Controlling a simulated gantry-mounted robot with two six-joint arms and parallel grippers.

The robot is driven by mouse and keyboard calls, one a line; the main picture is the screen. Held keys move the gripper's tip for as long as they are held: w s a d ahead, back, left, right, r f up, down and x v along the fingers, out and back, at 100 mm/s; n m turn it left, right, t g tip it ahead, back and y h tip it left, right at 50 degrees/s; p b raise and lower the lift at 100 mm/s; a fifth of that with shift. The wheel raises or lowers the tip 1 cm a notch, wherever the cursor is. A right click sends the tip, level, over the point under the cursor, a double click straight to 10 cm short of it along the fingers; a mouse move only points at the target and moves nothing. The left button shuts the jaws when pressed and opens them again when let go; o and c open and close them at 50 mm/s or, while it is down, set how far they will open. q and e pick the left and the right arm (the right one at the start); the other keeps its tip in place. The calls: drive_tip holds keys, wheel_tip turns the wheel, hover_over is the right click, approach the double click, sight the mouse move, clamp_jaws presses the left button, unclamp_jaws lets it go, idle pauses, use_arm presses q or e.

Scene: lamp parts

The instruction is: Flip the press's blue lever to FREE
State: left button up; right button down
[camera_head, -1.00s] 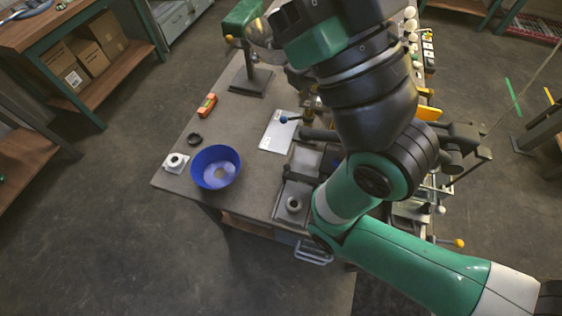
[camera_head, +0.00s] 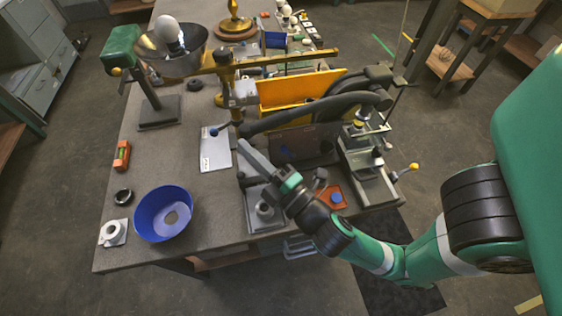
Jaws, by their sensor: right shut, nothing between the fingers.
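A blue ball knob (camera_head: 213,131) sits on the left end of a short dark rod, the only blue-tipped lever I can make out. The rod runs to the foot of an upright brass post (camera_head: 237,113), beside a thick dark curved arm (camera_head: 310,116), which looks like part of the press. A pale printed card (camera_head: 215,150) lies below the knob; its words are too small to read. My right gripper (camera_head: 246,149) is shut and empty, its fingers pointing up-left. Its tips show a little right of and below the knob, apart from it. My left gripper is not in view.
A blue bowl (camera_head: 151,226), a black ring (camera_head: 123,196) and an orange level (camera_head: 122,156) are on the left of the bench. A yellow panel (camera_head: 290,91) and a metal fixture (camera_head: 362,152) stand behind and right of my gripper. The bench left of the card is mostly clear.

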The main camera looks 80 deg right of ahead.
use_arm(q)
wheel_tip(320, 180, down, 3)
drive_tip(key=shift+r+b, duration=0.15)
drive_tip(key=shift+b, duration=0.85)
use_arm(e)
drive_tip(key=s+d+f+n+g, duration=0.1)
drive_tip(key=s+f+n+g, duration=0.2)
drive_tip(key=s+f, duration=0.7)
wheel_tip(320, 180, down, 4)
drive_tip(key=shift+d+r+n+y, duration=0.15)
drive_tip(key=shift+r+n+y, duration=0.1)
drive_tip(key=shift+n+y, duration=0.25)
drive_tip(key=shift+w, duration=0.1)
